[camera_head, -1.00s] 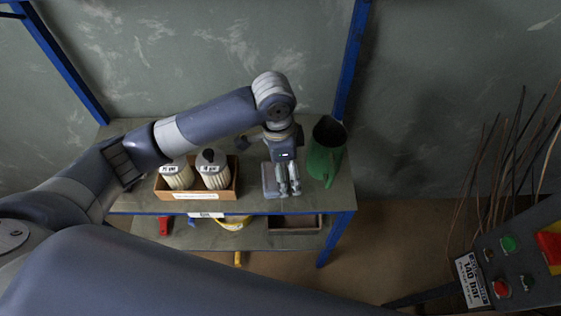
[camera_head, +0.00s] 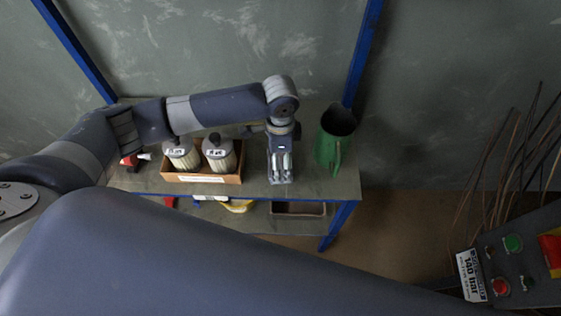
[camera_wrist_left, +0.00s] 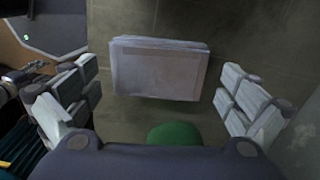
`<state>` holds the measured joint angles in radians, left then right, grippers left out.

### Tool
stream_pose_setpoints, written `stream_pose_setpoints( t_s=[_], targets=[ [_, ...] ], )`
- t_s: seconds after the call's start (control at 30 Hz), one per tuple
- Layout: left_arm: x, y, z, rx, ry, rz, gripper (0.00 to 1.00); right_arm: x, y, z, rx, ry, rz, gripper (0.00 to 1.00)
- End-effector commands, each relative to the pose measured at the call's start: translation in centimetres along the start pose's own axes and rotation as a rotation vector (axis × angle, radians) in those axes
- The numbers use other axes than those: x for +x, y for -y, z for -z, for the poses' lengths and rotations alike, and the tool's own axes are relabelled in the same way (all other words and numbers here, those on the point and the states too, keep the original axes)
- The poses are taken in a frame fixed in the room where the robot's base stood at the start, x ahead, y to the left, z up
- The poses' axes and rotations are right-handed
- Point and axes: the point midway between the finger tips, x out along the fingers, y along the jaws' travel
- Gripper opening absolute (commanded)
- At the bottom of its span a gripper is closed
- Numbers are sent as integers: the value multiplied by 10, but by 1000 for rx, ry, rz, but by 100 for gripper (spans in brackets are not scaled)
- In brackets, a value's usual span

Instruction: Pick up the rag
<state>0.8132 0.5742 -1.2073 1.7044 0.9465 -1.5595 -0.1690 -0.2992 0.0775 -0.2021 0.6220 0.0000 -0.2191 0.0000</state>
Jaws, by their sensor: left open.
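The rag (camera_wrist_left: 158,72) is a folded, pale grey rectangular cloth lying flat on the shelf top in the left wrist view. My left gripper (camera_head: 280,178) points down over the shelf top, between the cardboard box and the green jug. In the head view it hides the rag. In the left wrist view its fingers are spread wide, one on each side of the rag, and they appear clear of it. Nothing is held. My right gripper is not in view.
A cardboard box (camera_head: 202,178) with two pale filter cartridges stands left of my left gripper. A green jug (camera_head: 334,140) stands close on its right. A lower shelf holds a dark tray (camera_head: 298,209). A control panel (camera_head: 515,258) is at the right.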

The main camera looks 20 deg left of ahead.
Motion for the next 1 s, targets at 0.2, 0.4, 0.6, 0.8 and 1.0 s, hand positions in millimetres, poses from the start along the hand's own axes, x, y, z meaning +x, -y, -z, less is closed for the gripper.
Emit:
stream_pose_setpoints(
  t_s=[0.2, 0.4, 0.6, 0.8, 1.0],
  targets=[
    [15, 0, 1, 1, -2, 0, 100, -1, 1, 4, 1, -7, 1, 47],
    [15, 0, 1, 1, -2, 0, 93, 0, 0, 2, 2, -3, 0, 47],
    [15, -1, 1, 1, -1, 0, 68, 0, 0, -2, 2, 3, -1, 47],
    [15, -1, 1, 1, -1, 0, 68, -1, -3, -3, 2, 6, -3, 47],
    [8, 0, 1, 2, -2, 1, 68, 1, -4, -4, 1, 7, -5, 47]
  ],
)
